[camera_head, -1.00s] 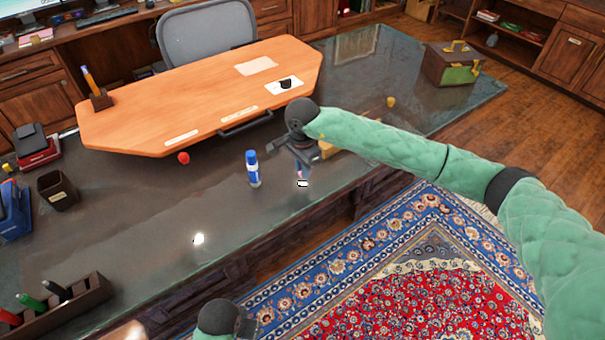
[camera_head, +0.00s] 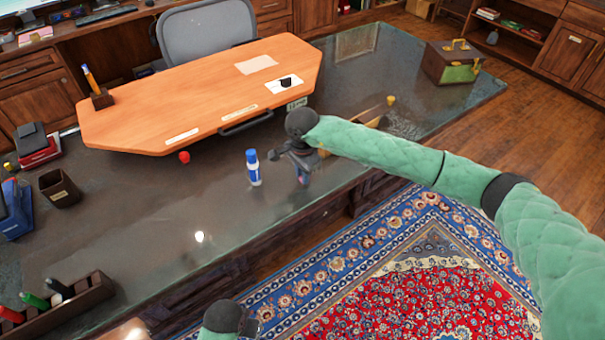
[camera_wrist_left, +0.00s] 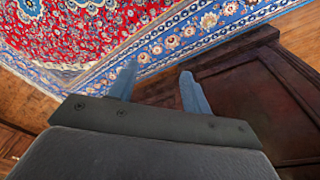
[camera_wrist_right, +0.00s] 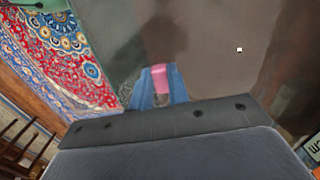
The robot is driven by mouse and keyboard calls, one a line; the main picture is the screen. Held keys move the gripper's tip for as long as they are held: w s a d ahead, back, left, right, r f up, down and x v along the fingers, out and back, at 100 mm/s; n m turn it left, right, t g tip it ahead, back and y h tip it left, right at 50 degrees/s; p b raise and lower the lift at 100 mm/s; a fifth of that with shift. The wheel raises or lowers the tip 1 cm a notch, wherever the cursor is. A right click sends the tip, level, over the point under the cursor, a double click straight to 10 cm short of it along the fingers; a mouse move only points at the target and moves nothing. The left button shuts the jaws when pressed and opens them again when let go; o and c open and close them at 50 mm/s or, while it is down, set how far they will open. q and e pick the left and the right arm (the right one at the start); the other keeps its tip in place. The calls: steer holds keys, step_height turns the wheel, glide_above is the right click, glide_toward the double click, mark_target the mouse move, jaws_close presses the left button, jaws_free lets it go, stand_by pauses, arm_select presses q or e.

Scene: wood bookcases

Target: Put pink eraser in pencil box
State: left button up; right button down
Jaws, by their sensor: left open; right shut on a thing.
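My right gripper (camera_wrist_right: 160,85) is shut on the pink eraser (camera_wrist_right: 161,75), which sits between its blue fingertips in the right wrist view. In the head view this gripper (camera_head: 301,183) points down at the dark desk top near its front edge. The eraser is mostly hidden there by the fingers, and I cannot tell whether it touches the desk. My left gripper (camera_wrist_left: 158,88) is open and empty above the rug and desk front. A yellowish wooden thing (camera_head: 377,122) lies partly behind my right arm; it may be the pencil box, but I cannot tell.
A blue and white bottle (camera_head: 253,168) stands just left of my right gripper. A red item (camera_head: 184,157) lies by the orange wooden board (camera_head: 200,95). A marker holder (camera_head: 85,296) is at the lower left. The desk's front middle is mostly clear.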

arm_select(q)
steer(key=shift+r, duration=0.2)
arm_select(e)
steer(key=shift+f, duration=0.1)
arm_select(q)
steer(key=shift+d+r, duration=0.1)
steer(key=shift+r, duration=0.5)
steer(key=shift+r, duration=0.1)
arm_select(e)
steer(key=shift+f, duration=0.1)
steer(key=shift+b, duration=0.3)
steer(key=c, duration=1.4)
jaws_free()
steer(key=shift+c, duration=0.2)
arm_select(q)
steer(key=shift+s+r, duration=0.1)
steer(key=shift+r, duration=0.25)
arm_select(e)
steer(key=shift+o, duration=0.5)
arm_select(q)
steer(key=shift+a, duration=0.2)
steer(key=shift+f, duration=0.1)
